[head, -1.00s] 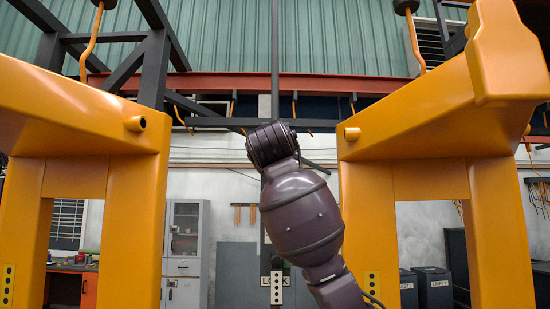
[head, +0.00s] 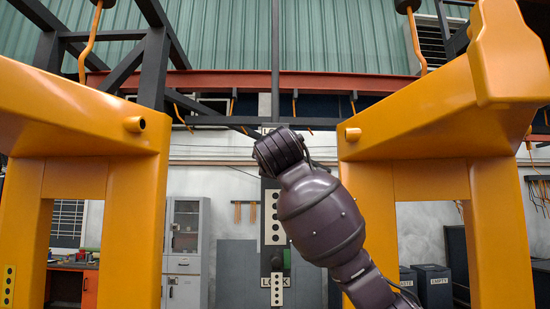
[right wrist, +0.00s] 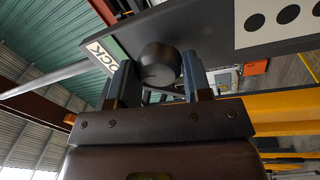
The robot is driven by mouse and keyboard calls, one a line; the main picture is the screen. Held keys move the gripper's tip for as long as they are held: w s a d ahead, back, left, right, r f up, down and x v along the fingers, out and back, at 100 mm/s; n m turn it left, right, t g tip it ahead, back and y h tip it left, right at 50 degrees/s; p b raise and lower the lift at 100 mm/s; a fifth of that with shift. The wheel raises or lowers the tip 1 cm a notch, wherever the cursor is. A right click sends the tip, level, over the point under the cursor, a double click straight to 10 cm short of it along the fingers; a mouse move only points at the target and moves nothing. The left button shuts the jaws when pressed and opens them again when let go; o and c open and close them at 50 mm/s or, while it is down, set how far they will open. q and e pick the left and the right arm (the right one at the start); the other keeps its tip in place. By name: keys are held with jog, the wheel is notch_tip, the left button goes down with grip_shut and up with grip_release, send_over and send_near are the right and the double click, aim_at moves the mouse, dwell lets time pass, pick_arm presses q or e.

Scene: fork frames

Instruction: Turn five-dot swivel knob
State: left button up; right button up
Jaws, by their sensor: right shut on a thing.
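The knob (right wrist: 158,62) is round and dark and sits on a dark panel (right wrist: 185,28) in the right wrist view. My right gripper (right wrist: 158,75) is shut on it, one finger on each side. A pale plate with black dots (right wrist: 285,18) lies on the panel to the right, cut off by the frame edge. In the head view, a tall pale dotted plate (head: 272,218) stands beside my right arm, above a "LOCK" label (head: 265,282). My left gripper is not in view.
Large yellow frames stand at left (head: 85,125) and right (head: 440,125), with a gap around my right arm. A smaller dotted plate (head: 277,290) is below the label. A grey cabinet (head: 185,245) stands at the back wall.

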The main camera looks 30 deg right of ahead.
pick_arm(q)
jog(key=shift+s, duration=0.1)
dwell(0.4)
pick_arm(e)
jog(key=o, duration=0.9)
pick_arm(q)
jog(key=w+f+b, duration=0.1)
jog(key=b, duration=0.1)
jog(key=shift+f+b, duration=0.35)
jog(key=shift+b, duration=0.05)
pick_arm(e)
jog(key=v, duration=1.1)
